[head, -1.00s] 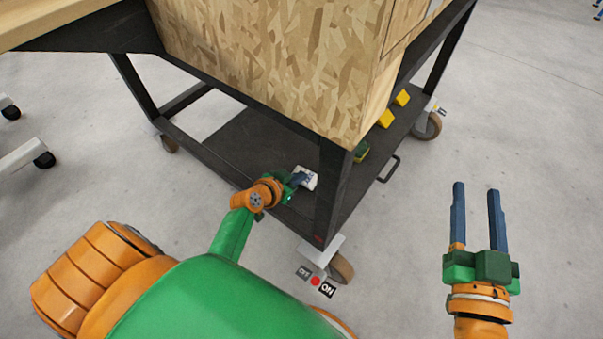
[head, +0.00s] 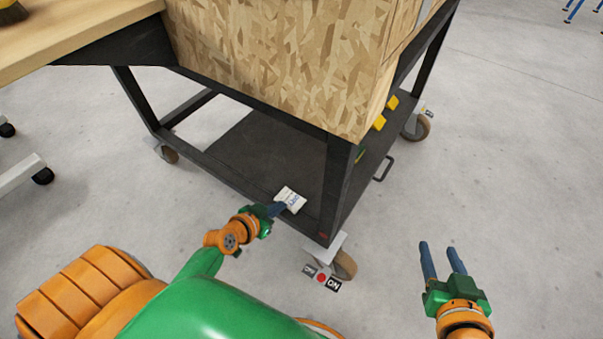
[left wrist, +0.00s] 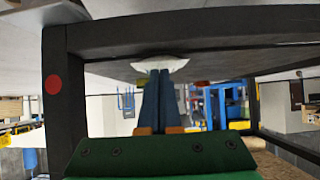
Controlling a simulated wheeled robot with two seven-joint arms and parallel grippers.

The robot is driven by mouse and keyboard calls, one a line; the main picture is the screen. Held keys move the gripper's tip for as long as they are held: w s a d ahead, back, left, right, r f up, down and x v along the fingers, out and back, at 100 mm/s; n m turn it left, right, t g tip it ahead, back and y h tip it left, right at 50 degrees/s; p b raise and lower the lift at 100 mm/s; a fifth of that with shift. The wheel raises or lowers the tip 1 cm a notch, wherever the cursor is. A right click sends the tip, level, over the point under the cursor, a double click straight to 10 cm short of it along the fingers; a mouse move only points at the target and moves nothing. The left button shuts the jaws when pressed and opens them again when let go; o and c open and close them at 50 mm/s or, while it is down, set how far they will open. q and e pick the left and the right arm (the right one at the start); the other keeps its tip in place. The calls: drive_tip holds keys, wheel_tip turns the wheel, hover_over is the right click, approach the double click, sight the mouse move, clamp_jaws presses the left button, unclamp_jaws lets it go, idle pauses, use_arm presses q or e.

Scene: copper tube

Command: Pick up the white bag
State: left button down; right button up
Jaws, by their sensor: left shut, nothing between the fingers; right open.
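The white bag (head: 291,198) is small, with dark print on it. It is at the front edge of the cart's dark lower shelf (head: 245,150), near the front corner post. My left gripper (head: 278,209) is shut with its fingertips right at the bag's near side. In the left wrist view the bag (left wrist: 160,63) shows as a pale strip just beyond the closed blue fingers (left wrist: 160,95). Whether the fingertips touch it I cannot tell. My right gripper (head: 442,261) is open and empty over the floor at the right.
The cart's black corner post (head: 335,190) stands right of the bag, and a large chipboard box (head: 285,60) overhangs the shelf. Yellow items (head: 379,122) sit at the shelf's right side. A caster (head: 343,264) is below the corner. The floor around is clear.

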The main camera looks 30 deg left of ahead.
drive_tip(key=shift+r+p, duration=0.45)
drive_tip(key=shift+r, duration=0.3)
